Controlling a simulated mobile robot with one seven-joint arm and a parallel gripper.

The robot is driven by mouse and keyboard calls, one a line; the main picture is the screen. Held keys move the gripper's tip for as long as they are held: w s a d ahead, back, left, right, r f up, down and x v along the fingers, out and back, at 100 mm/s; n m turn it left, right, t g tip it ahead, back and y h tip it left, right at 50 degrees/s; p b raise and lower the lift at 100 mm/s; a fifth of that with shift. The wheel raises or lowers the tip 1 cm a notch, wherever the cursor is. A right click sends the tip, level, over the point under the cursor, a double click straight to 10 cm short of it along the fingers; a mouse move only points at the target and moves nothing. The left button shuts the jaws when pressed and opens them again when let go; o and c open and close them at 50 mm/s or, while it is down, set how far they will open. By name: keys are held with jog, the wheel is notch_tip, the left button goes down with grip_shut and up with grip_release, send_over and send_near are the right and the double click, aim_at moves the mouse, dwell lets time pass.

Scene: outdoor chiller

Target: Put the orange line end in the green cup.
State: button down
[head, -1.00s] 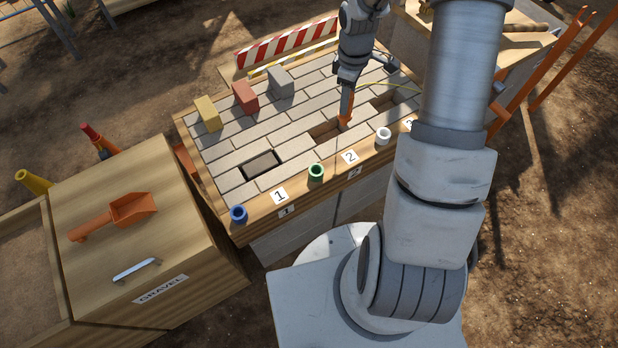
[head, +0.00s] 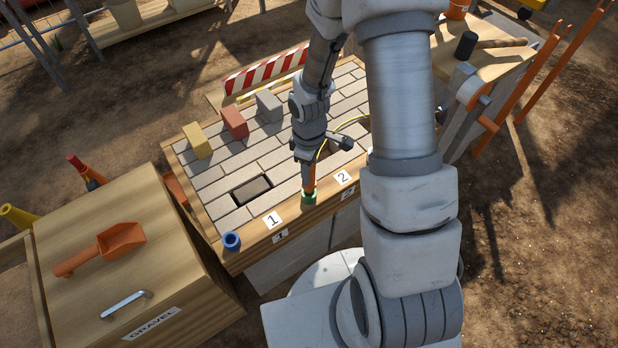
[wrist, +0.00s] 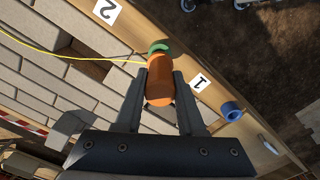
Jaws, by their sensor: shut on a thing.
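My gripper (head: 308,160) is shut on the orange line end (head: 309,179), which points down over the front ledge of the brick-topped box. The green cup (head: 308,197) stands on that ledge between labels 1 and 2, directly under the orange end. In the wrist view the orange line end (wrist: 160,80) lies between the two fingers (wrist: 158,100), and the green cup (wrist: 159,48) shows as an arc just past its tip. Whether the tip is inside the cup or just above it, I cannot tell. A yellow line (wrist: 75,54) trails from the orange end.
A blue cup (head: 231,241) stands at the ledge's left end. Yellow (head: 197,141), red (head: 234,122) and grey (head: 269,105) blocks sit at the back of the bricks. A dark recess (head: 252,190) lies left of my gripper. My arm hides the ledge's right part.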

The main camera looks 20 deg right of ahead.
notch_tip(320, 180, down, 4)
jog(key=shift+r+b, duration=0.2)
jog(key=shift+b, duration=0.1)
jog(key=c, duration=0.5)
grip_release()
jog(key=shift+r, duration=0.1)
notch_tip(320, 180, up, 12)
jog(key=p, duration=0.2)
jog(key=shift+r+p, duration=0.15)
jog(key=shift+p, duration=0.2)
jog(key=s+d+r+m+t+h, duration=0.1)
jog(key=s+r+m+t, duration=0.2)
jog(key=r, duration=1.1)
jog(key=shift+s+a+r+m+t+y, duration=0.15)
jog(key=shift+s+r+m+t, duration=0.3)
jog(key=shift+s+r+m, duration=1.15)
jog(key=shift+s+a+r+m+t+y, duration=0.3)
jog(key=shift+s+r+m, duration=0.55)
jog(key=shift+s+r, duration=1.35)
jog(key=shift+s+a+r+m+t+y, duration=0.1)
jog(key=shift+s+r+m+t, duration=0.45)
jog(key=shift+s+r+m, duration=1.3)
